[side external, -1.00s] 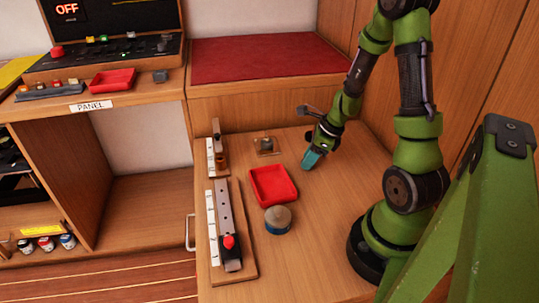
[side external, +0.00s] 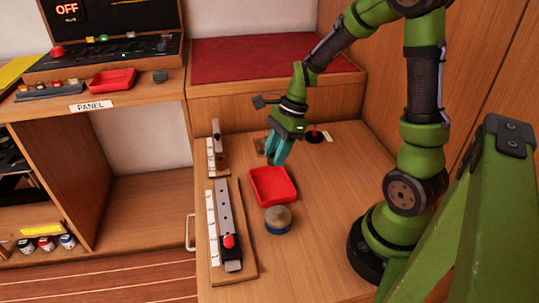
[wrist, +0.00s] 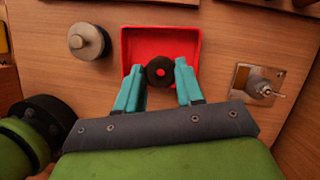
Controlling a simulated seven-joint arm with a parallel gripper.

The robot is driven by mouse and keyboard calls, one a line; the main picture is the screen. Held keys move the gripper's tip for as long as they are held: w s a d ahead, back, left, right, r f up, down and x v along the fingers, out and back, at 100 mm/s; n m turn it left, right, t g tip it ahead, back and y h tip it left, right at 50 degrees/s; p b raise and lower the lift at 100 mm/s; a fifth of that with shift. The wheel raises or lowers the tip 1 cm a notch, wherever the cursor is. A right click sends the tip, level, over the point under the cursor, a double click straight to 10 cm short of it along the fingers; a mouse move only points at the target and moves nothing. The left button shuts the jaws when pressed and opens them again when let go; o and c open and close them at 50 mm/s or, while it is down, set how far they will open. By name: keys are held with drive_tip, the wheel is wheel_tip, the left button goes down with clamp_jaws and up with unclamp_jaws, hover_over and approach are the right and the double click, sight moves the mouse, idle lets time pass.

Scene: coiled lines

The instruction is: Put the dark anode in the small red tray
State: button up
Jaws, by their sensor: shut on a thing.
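The dark anode (wrist: 150,77) is a round black piece with a red spot at its middle in the wrist view. My gripper (wrist: 160,68) has its teal fingers shut on the anode's two sides. The small red tray (wrist: 187,36) lies behind and below the anode in that view. In the side view, my gripper (side external: 276,162) points down beside the far edge of the red tray (side external: 272,186), at a height I cannot tell exactly. The anode is mostly hidden by the fingers there. The tray looks empty apart from what the gripper and anode cover.
A grey-topped round jar (side external: 278,219) stands close in front of the tray. A switch plate (wrist: 243,85) lies beyond the tray, and a dark disc with a red spot (side external: 315,136) lies to the right. Rail boards (side external: 229,225) line the left. Another red tray (side external: 112,80) sits by the panel.

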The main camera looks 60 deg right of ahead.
sight(269, 189)
drive_tip(key=shift+a+n, duration=0.55)
drive_tip(key=shift+n, duration=0.15)
drive_tip(key=shift+a+n+g, duration=0.1)
drive_tip(key=shift+n+g, duration=0.2)
wheel_tip(269, 189, down, 8)
drive_tip(key=shift+r, duration=0.1)
drive_tip(key=o, duration=1.1)
